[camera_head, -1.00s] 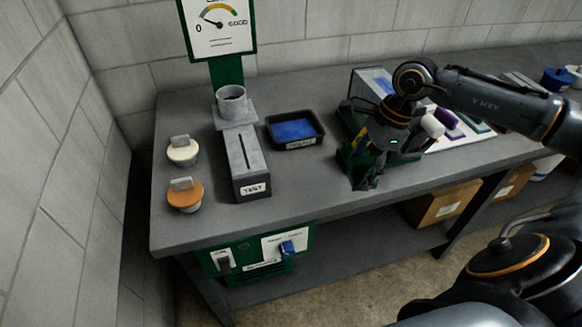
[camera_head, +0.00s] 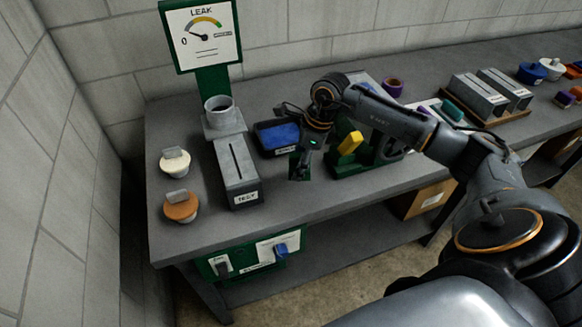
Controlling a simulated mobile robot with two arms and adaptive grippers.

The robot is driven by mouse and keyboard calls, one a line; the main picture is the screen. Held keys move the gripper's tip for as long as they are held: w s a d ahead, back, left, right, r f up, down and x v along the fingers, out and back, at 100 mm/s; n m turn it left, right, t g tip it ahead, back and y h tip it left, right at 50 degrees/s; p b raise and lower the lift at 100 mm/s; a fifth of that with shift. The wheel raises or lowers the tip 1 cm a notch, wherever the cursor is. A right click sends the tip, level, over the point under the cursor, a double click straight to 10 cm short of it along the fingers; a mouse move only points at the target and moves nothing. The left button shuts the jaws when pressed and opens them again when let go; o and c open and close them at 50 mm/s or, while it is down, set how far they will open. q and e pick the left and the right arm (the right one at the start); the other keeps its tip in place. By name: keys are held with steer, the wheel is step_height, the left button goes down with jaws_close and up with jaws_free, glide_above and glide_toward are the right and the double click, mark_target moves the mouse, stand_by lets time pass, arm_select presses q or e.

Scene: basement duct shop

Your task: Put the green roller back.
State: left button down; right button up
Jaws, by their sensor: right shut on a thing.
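My right gripper (camera_head: 300,172) points down over the bench, between the black tray and the green stand (camera_head: 345,168). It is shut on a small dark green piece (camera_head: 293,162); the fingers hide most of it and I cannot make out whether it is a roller. A teal-green roller-like piece (camera_head: 452,110) lies farther right, on a pale sheet (camera_head: 428,104) behind my right arm. My left gripper is not in view.
A yellow block (camera_head: 350,142) sits at the green stand. Left are the grey TEST box (camera_head: 238,175), a black tray with blue inside (camera_head: 279,136), a white-topped cap (camera_head: 175,162) and an orange cap (camera_head: 181,206). The LEAK gauge (camera_head: 202,33) stands behind.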

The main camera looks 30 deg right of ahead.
mark_target(291, 184)
steer(key=shift+w+a+f, duration=0.25)
steer(key=shift+w+f, duration=0.2)
steer(key=shift+f, duration=0.1)
steer(key=shift+w+a+f, duration=0.25)
steer(key=shift+w+f, duration=0.15)
steer(key=shift+f, duration=0.15)
steer(key=shift+w+a+f+p, duration=0.1)
steer(key=shift+f+p, duration=0.25)
steer(key=shift+p, duration=0.25)
step_height(291, 184, down, 2)
steer(key=shift+f+p, duration=0.1)
steer(key=shift+p, duration=0.6)
steer(key=shift+f, duration=0.25)
steer(key=shift+f, duration=0.1)
steer(key=o, duration=0.7)
steer(key=shift+f, duration=0.1)
steer(key=shift+c, duration=0.2)
steer(key=o, duration=0.4)
steer(key=shift+o, duration=0.2)
